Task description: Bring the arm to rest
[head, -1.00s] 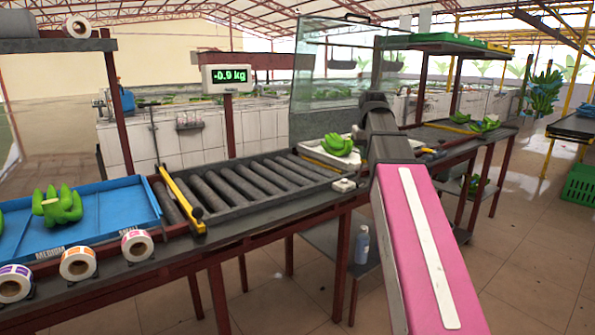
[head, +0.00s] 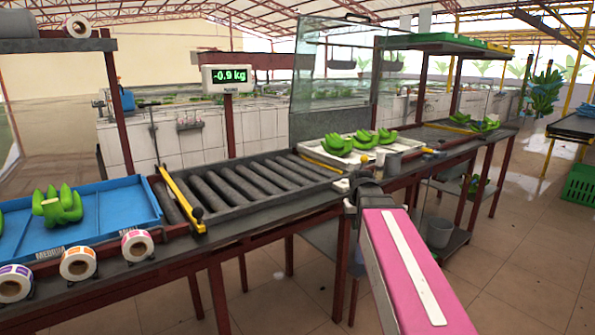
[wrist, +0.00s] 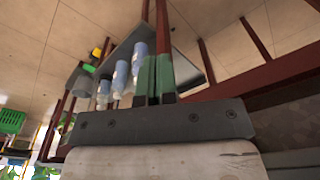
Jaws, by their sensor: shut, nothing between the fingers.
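My gripper (wrist: 154,78) shows in the wrist view as two green fingers side by side, closed together with nothing between them. In the head view my pink arm link reaches forward from the bottom right to the table's front edge. The gripper itself is hidden there behind the arm. The wrist view looks at the space under the tables, with a grey shelf (wrist: 180,55) and several bottles (wrist: 121,75) behind the fingers.
A roller conveyor (head: 245,185) lies left of the arm. A white tray (head: 375,160) with green banana clusters (head: 338,144) is just beyond it. A blue tray (head: 105,210) and label rolls (head: 78,263) are at the left. Open floor (head: 530,230) lies to the right.

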